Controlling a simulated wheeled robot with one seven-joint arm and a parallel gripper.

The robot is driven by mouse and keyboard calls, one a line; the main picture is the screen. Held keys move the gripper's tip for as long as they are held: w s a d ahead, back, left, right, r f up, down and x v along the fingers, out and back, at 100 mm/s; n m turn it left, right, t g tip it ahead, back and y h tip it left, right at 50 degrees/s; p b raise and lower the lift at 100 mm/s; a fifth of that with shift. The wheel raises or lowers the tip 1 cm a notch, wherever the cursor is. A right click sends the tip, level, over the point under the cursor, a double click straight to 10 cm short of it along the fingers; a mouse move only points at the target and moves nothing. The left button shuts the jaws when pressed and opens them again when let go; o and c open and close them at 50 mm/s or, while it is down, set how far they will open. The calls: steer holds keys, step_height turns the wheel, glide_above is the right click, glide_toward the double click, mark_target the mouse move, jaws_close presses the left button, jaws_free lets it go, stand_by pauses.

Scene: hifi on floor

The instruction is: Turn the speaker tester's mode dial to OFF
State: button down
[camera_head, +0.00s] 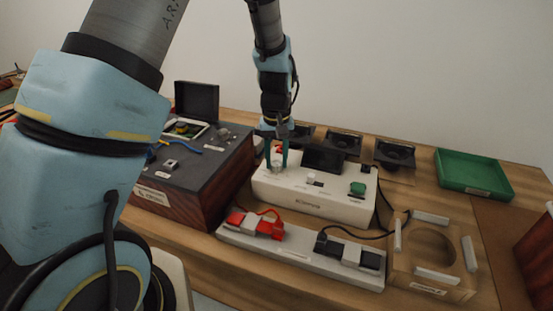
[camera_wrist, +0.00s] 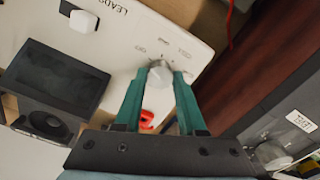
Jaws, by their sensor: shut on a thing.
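The speaker tester (camera_head: 318,200) is a white box with a dark screen in the middle of the bench. Its mode dial (camera_wrist: 159,76) is a small pale knob near one corner of the top panel, with small printed labels around it. My gripper (camera_head: 278,163) reaches down over the tester's left end. In the wrist view its two teal fingers (camera_wrist: 160,70) are shut on the dial, one on each side. The fingers cover part of the dial, and I cannot tell which label it points to.
A red part (camera_wrist: 147,118) shows between my fingers. The tester's green button (camera_head: 357,188) is at its right. A dark-topped wooden box (camera_head: 205,175) stands close on the left. Red and black clips lie on a strip (camera_head: 300,262) in front; a green tray (camera_head: 475,172) is far right.

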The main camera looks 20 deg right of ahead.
mark_target(276, 163)
steer(key=shift+c, duration=2.4)
jaws_free()
step_height(276, 163, up, 11)
steer(key=b, duration=0.2)
steer(key=shift+f, duration=0.1)
